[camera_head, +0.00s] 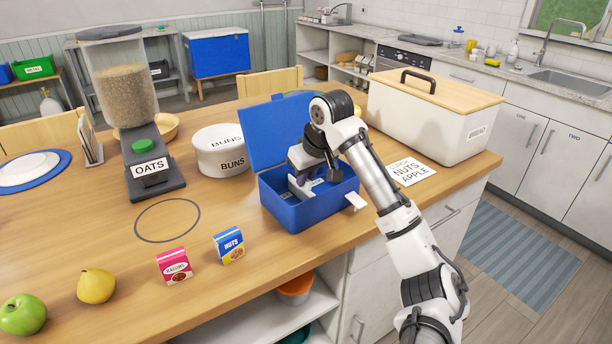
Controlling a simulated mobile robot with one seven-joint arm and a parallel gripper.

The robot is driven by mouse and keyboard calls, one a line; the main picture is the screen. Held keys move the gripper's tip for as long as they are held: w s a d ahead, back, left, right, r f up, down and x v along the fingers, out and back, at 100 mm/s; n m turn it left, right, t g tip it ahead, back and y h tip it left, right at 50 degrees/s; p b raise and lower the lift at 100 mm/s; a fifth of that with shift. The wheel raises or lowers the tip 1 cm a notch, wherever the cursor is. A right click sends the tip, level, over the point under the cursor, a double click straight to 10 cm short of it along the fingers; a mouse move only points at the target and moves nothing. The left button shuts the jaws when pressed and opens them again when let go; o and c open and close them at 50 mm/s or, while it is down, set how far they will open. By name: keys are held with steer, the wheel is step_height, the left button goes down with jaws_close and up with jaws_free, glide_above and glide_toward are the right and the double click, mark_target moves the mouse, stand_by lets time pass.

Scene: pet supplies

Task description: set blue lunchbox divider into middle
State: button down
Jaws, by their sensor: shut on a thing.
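The blue lunchbox (294,215) stands on the wooden table with its lid (265,130) raised at the back. My gripper (311,181) points down into the open box, near its middle. It is shut on a pale, thin piece (299,188), which appears to be the divider. My gripper and wrist hide part of it, and the front wall hides its lower edge. I cannot tell whether it touches the box floor or sits in a slot.
A nuts box (229,246), a raisins box (174,266), a pear (96,286) and an apple (23,315) lie front left. A buns tin (222,158) stands left of the lunchbox. A large bread bin (424,121) and a note card (410,172) are at right.

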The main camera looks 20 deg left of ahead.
steer(key=shift+w+d+r+p, duration=0.15)
steer(key=shift+w+d+p, duration=0.15)
steer(key=shift+p, duration=0.2)
steer(key=shift+w+d, duration=0.15)
steer(key=shift+w, duration=0.2)
steer(key=c, duration=1.5)
jaws_free()
steer(key=b+v, duration=0.1)
steer(key=v, duration=1.2)
steer(key=shift+s+d+r, duration=0.15)
steer(key=shift+d+r, duration=0.05)
